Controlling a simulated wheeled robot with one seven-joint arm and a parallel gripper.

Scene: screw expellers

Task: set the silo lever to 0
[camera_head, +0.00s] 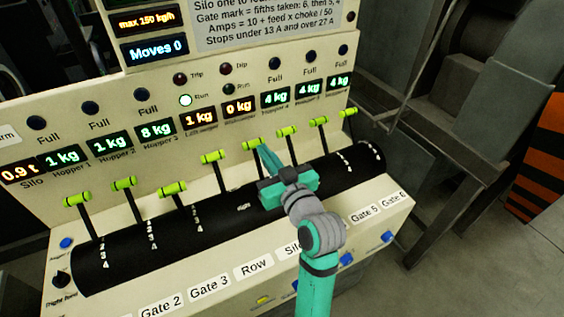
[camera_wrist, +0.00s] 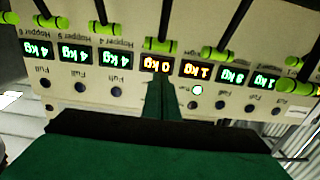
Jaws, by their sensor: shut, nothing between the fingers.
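The silo lever (camera_head: 252,144) is the fifth from the left on the black drum, with a lime-green handle on a dark rod. Its handle also shows in the wrist view (camera_wrist: 160,45), just above the fingertips. Its marks on the drum are hidden behind my gripper. My gripper (camera_head: 262,152) is shut and empty, its teal fingers close beside the lever's rod just below the handle. In the wrist view the gripper's fingers (camera_wrist: 160,82) are together in front of the orange 0 kg display. I cannot tell whether they touch the lever.
The row lever (camera_head: 213,156) stands to the left and the gate 4 lever (camera_head: 288,131) to the right, both near. Several more levers line the black drum (camera_head: 95,270). The display panel (camera_head: 60,125) rises behind them. The Moves display (camera_head: 153,48) reads 0.

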